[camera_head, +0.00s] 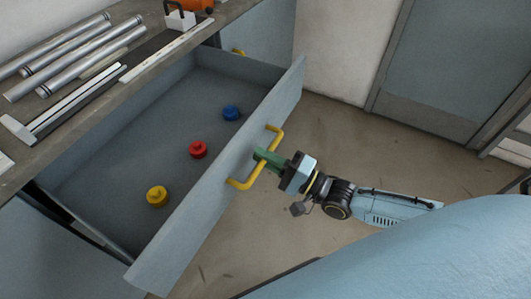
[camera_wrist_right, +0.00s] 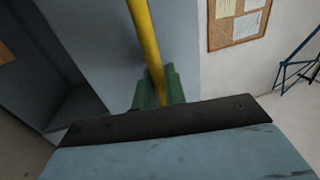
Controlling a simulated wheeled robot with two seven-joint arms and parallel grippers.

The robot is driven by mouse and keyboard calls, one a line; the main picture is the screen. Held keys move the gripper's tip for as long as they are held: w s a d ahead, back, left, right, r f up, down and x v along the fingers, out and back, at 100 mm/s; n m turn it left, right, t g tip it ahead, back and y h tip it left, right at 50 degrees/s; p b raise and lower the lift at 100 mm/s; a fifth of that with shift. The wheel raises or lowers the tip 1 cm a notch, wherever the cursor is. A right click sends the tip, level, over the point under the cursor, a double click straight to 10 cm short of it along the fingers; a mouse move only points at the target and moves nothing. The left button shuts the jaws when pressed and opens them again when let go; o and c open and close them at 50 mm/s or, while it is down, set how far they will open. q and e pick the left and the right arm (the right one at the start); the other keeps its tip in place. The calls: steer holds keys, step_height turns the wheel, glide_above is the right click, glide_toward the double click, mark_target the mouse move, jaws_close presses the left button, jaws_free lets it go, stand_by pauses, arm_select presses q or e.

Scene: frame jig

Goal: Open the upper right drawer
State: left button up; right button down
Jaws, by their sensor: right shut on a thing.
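The upper right drawer (camera_head: 210,218) is pulled far out from under the workbench in the head view, with its inside showing. Its front panel carries a yellow bar handle (camera_head: 243,184). My right gripper (camera_head: 262,158) is shut on the middle of this handle with its green fingers. In the right wrist view the yellow handle (camera_wrist_right: 146,45) runs down between the green fingers (camera_wrist_right: 158,90). A yellow knob (camera_head: 157,196), a red knob (camera_head: 197,149) and a blue knob (camera_head: 231,113) lie spaced apart in the drawer. My left gripper is not in view.
The bench top (camera_head: 100,105) holds several metal tubes (camera_head: 70,45) and a long rail jig (camera_head: 120,80). Another yellow handle (camera_head: 238,52) shows beyond the drawer. The floor (camera_head: 330,135) in front of the drawer is clear up to a grey door (camera_head: 450,65).

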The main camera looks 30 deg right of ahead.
steer(key=c, duration=1.5)
jaws_free()
steer(key=shift+c, duration=0.2)
steer(key=shift+s, duration=0.1)
